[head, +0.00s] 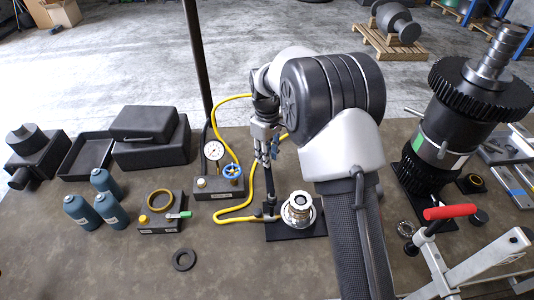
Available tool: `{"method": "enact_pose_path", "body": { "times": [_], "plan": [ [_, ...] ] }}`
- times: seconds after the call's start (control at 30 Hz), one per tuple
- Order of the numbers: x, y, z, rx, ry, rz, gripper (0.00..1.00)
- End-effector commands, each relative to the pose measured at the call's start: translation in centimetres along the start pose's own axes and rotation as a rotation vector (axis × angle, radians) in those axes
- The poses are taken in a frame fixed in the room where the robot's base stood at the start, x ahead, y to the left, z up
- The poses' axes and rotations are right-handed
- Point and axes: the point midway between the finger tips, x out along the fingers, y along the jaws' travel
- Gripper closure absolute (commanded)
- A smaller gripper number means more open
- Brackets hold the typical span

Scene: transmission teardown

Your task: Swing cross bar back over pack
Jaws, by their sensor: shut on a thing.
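My gripper (268,158) points down above the left side of a small black base plate (285,231). It is shut at the top of a dark upright post (269,190), apparently on the cross bar. The bar is mostly hidden by the fingers, and its exact direction cannot be told. The pack (298,207), a stack of pale metal rings on a round flange, stands upright on the plate to the right of the post. Its top looks uncovered, and the gripper is behind and left of it.
A gauge unit (213,151) with a blue valve and yellow hose (240,216) stands close left. A black box with a brass ring (160,207), teal bottles (81,211) and a loose ring (184,260) lie farther left. A large geared shaft (455,120) and red-handled clamp (450,212) stand right.

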Motion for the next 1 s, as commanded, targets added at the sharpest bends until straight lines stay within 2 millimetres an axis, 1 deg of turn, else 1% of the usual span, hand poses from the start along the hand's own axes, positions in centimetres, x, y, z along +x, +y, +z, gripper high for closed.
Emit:
{"method": "enact_pose_path", "body": {
  "times": [0.57,0.77,1.0],
  "plan": [
    [-0.1,0.2,0.2,0.019,0.000,0.000,1.00],
    [-0.1,0.9,1.0,0.101,0.001,0.001,1.00],
    [-0.2,2.4,3.1,0.292,0.001,0.001,1.00]
  ]
}}
